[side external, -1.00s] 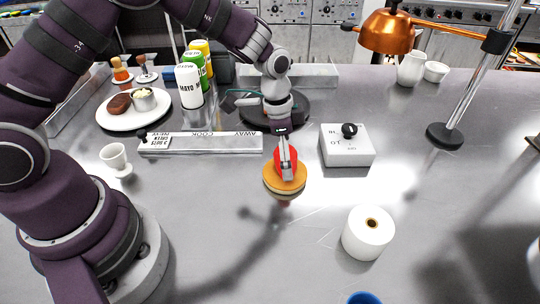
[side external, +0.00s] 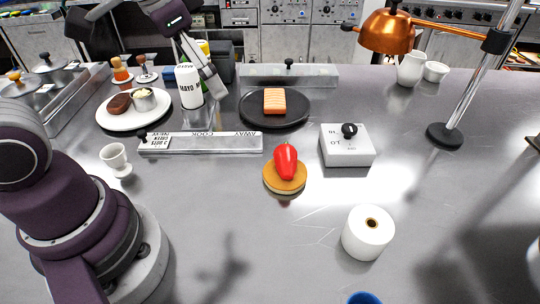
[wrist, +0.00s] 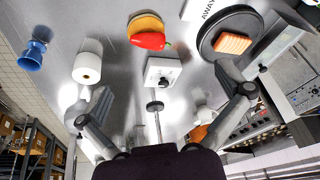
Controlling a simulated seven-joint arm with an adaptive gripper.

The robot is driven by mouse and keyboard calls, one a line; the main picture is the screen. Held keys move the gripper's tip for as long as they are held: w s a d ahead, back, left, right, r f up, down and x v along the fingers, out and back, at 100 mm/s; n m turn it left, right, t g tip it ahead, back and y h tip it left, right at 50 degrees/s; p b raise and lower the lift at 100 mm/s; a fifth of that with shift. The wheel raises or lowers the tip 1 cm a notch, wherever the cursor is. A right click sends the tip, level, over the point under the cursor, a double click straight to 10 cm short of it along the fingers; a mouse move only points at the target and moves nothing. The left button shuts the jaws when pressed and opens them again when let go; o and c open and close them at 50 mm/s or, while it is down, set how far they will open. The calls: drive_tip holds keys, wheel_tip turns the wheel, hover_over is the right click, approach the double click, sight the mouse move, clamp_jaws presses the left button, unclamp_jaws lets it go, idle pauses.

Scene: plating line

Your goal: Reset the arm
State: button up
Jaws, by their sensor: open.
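My gripper (side external: 212,85) is open and empty, raised at the upper left in the side view, in front of the mayo bottle. In the wrist view its two fingers (wrist: 163,103) are spread wide, with nothing between them but the distant counter. A red pepper (side external: 286,161) lies on a round tan bun-like disc (side external: 271,179) in the middle of the counter. The pepper also shows in the wrist view (wrist: 148,41), on the disc (wrist: 143,24). My gripper is well apart from both.
A black plate (side external: 252,115) holds an orange block (side external: 274,101). A white plate (side external: 118,124) of food stands at left. A white box (side external: 347,153), paper roll (side external: 368,232), egg cup (side external: 115,159) and copper lamp (side external: 387,32) stand around.

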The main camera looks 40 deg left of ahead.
drive_tip(key=s+n, duration=0.1)
drive_tip(key=s+a+n+t, duration=0.1)
drive_tip(key=s, duration=0.1)
drive_tip(key=s+f+n, duration=0.1)
drive_tip(key=s, duration=0.1)
drive_tip(key=shift+a, duration=0.3)
